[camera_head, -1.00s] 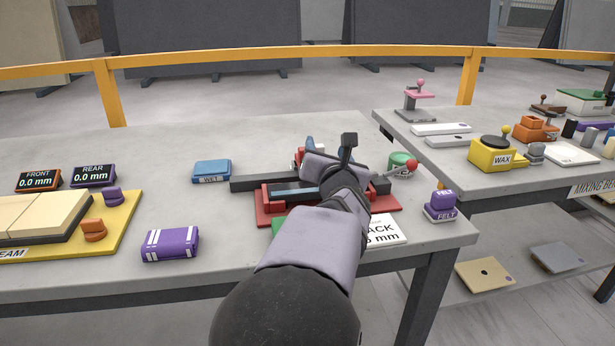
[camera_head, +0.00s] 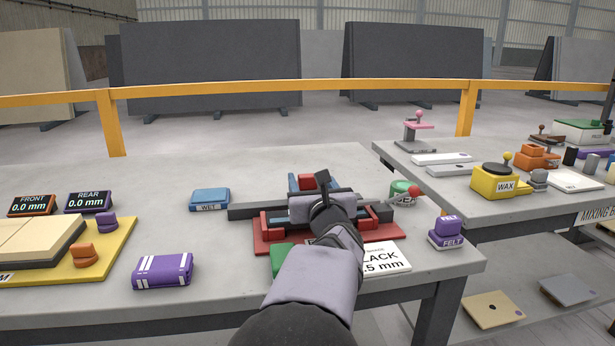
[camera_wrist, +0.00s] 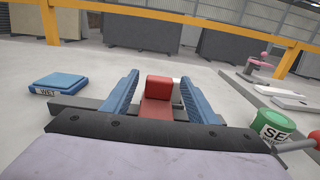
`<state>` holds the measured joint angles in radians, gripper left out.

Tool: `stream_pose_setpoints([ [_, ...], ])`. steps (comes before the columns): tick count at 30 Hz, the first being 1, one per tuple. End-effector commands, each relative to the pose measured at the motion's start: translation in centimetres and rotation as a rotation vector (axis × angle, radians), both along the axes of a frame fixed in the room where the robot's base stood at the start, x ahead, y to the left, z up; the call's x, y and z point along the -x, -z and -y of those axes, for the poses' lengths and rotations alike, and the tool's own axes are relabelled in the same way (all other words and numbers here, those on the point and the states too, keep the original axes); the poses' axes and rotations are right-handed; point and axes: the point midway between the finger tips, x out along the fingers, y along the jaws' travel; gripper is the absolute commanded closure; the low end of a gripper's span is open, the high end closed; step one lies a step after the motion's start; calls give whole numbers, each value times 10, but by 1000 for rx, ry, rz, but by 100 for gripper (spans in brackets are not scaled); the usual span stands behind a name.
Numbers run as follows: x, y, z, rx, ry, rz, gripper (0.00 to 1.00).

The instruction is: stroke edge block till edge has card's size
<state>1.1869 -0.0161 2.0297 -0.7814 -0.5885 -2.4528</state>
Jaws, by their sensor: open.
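My gripper (camera_head: 308,184) is above the red fixture (camera_head: 262,243) on the left bench. In the wrist view its two blue fingers (camera_wrist: 158,92) stand apart on either side of a red block (camera_wrist: 159,90), with gaps visible; the red top also shows in the head view (camera_head: 306,181). I cannot tell whether this is the edge block. A dark slab piece (camera_head: 250,211) lies along the fixture, its middle hidden by my wrist. A white card (camera_head: 385,258), partly covered by my arm, reads "...LACK" and ".5 mm".
A blue WET block (camera_head: 210,197) lies left of the fixture, and a purple striped block (camera_head: 163,270) nearer the front. Two displays (camera_head: 88,201) read 0.0 mm.

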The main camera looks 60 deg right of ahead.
Motion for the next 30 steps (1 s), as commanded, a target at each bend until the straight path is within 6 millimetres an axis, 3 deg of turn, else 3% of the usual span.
stream_pose_setpoints([
  [7, -17, 0, 16, -1, -1, 1, 47],
  [18, -20, 0, 20, -1, 0, 1, 47],
  [19, -20, 0, 20, -1, 0, 1, 49],
  [25, -20, 0, 20, -1, 0, 1, 97],
  [30, -21, 1, 19, -1, 0, 1, 100],
])
